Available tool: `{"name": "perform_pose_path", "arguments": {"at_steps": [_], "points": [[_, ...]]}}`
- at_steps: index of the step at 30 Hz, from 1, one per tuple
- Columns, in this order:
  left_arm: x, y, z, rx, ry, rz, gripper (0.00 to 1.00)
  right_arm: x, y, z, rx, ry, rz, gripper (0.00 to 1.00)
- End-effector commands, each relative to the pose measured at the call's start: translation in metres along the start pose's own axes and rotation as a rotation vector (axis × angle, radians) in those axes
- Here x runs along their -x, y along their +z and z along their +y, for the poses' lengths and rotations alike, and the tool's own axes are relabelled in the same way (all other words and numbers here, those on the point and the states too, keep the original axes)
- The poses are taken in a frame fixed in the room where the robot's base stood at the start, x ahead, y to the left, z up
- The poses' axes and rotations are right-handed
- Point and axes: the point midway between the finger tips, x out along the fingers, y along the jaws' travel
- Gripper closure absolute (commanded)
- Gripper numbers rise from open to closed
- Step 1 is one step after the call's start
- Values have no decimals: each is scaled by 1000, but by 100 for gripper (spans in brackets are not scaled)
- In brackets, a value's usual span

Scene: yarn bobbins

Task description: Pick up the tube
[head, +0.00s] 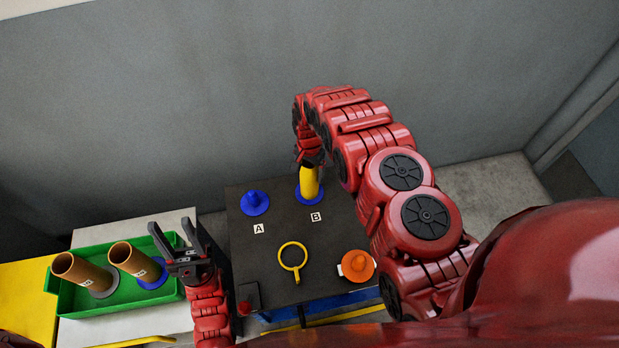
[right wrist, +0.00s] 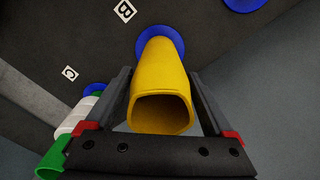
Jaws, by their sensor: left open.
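A yellow tube (head: 309,183) stands on a blue base (head: 312,194) at label B on the dark table. My right gripper (head: 310,160) is at the tube's top. In the right wrist view the yellow tube (right wrist: 163,85) lies between the two fingers, its open end facing the camera; whether the fingers press on it I cannot tell. Two brown tubes stand tilted in the picture in a green tray (head: 65,302): the left brown tube (head: 80,270) on a grey base, the right brown tube (head: 133,260) on a blue base. My left gripper (head: 175,240) is open and empty, just right of the right brown tube.
The dark table (head: 262,215) also bears an empty blue peg (head: 254,202) at A, a yellow ring (head: 292,256) and an orange cone-like piece (head: 357,266). A red knob (head: 244,308) is at its near left corner. A grey wall (head: 200,100) stands behind.

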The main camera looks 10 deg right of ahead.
Motion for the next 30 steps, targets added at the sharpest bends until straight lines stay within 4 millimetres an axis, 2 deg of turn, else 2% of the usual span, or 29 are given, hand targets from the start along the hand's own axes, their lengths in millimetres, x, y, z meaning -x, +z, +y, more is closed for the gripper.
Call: {"name": "perform_pose_path", "arguments": {"at_steps": [1, 9, 11, 22, 26, 30], "points": [[0, 0, 0, 0, 0, 0, 50, 0, 0, 0, 0, 0, 0, 23], [0, 0, 0, 0, 0, 0, 50, 0, 0, 0, 0, 0, 0, 72], [0, 0, 0, 0, 0, 0, 50, 0, 0, 0, 0, 0, 0, 80], [2, 0, 0, 0, 0, 0, 50, 4, 0, -1, 0, -1, 1, 80], [5, 1, 0, 0, 0, 0, 50, 11, 0, 0, 0, 2, -1, 80], [10, 2, 0, 0, 0, 0, 50, 27, 0, -1, 1, -1, 0, 80]]}}
